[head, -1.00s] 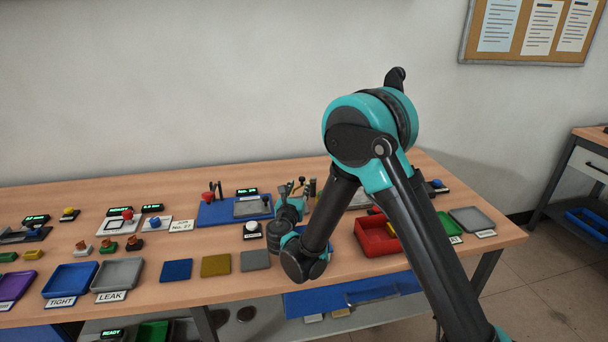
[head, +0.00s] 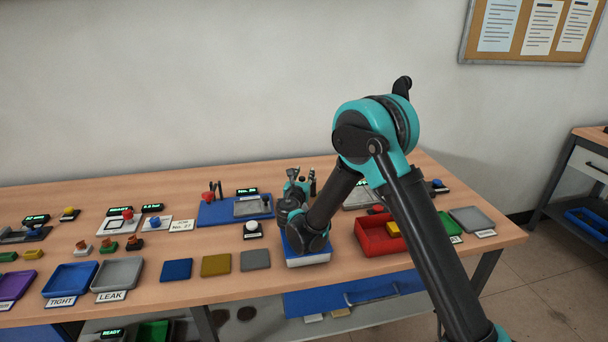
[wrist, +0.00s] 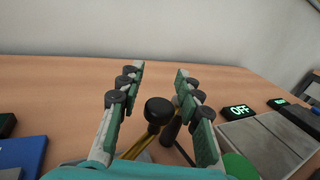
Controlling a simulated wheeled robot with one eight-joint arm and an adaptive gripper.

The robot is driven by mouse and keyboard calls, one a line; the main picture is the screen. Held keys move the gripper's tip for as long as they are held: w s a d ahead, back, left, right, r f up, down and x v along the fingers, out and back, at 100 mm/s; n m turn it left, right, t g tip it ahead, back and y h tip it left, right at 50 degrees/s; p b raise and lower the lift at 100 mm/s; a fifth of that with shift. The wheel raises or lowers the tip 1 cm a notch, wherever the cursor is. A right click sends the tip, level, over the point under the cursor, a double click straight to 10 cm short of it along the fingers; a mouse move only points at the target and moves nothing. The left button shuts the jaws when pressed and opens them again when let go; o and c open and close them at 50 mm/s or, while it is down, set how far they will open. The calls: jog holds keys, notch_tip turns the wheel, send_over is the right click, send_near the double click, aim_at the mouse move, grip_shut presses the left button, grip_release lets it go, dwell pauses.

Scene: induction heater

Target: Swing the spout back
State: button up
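In the wrist view my gripper (wrist: 160,70) is open, with one green-padded finger on each side of the view. A round black knob (wrist: 159,111) shows between the fingers, nearer the right one, beside a brass-coloured tube (wrist: 140,145) that may be the spout. A gap shows between the knob and the left finger; I cannot tell whether the right finger touches anything. The tube's lower part is hidden by my gripper. In the head view my gripper (head: 297,185) is at the back middle of the bench, and my wrist hides most of what stands there.
A blue-topped white block (head: 307,260) lies below my wrist. A red tray (head: 372,240) stands to its right. The bench behind the fingers is clear.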

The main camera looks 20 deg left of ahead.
grip_shut()
jog(key=shift+a+h, duration=0.1)
jog(key=shift+h, duration=0.2)
jog(key=shift+w+m+g+h, duration=0.5)
jog(key=shift+m+g+h, duration=0.25)
jog(key=shift+m+h, duration=1.35)
jog(key=shift+w+m+g+h, duration=0.65)
jog(key=shift+m+h, duration=0.7)
jog(key=shift+h, duration=1.35)
jog(key=shift+w+m+g+h, duration=0.35)
jog(key=shift+m+g+h, duration=0.55)
jog(key=shift+m+h, duration=1.2)
jog(key=shift+n+h, duration=0.25)
jog(key=shift+h, duration=0.25)
jog(key=shift+o, duration=0.7)
grip_release()
